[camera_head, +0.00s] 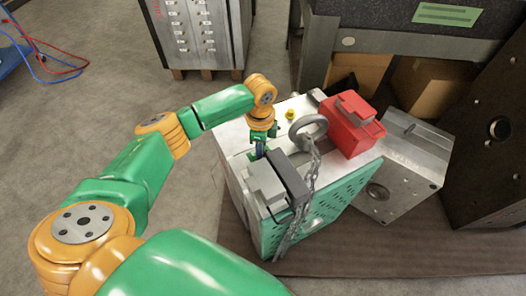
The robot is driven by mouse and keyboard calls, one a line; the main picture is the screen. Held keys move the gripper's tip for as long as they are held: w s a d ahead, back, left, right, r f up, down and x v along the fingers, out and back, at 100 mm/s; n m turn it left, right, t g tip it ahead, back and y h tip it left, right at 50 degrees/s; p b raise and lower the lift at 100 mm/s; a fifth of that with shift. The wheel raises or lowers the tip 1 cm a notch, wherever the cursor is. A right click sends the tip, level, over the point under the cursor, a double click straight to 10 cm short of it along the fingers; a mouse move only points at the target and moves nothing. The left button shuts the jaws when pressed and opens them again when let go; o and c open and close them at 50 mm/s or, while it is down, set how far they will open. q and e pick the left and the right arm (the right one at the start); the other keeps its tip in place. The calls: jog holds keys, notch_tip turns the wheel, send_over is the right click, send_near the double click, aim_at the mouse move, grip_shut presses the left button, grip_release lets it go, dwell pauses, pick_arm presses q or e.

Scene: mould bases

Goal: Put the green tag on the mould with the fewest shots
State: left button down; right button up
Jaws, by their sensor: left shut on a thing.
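My left gripper (260,150) points down over the near-left top of the middle mould (232,135). It is shut, but I cannot make out what is between its fingers. A light grey block (266,184) with a dark slab beside it is right below the fingertips. The middle mould has a pale metal top and a green perforated front face (318,212). A flat green rectangle with dark lines (447,14) lies on the dark block at the top right; no other green tag is plain to see. No shot numbers are readable. My right gripper is out of view.
A lifting ring (308,131) with a hanging chain (304,200) and a red block (350,125) stand on the middle mould. A smaller metal mould (405,165) is right of it. A mould on pallet blocks (196,30) is behind. Dark plates crowd the right; floor is open at left.

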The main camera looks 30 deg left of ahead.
pick_arm(q)
jog(key=shift+f, duration=0.2)
jog(key=c, duration=1)
grip_release()
notch_tip(320, 180, up, 12)
jog(key=p, duration=0.2)
jog(key=shift+r, duration=0.15)
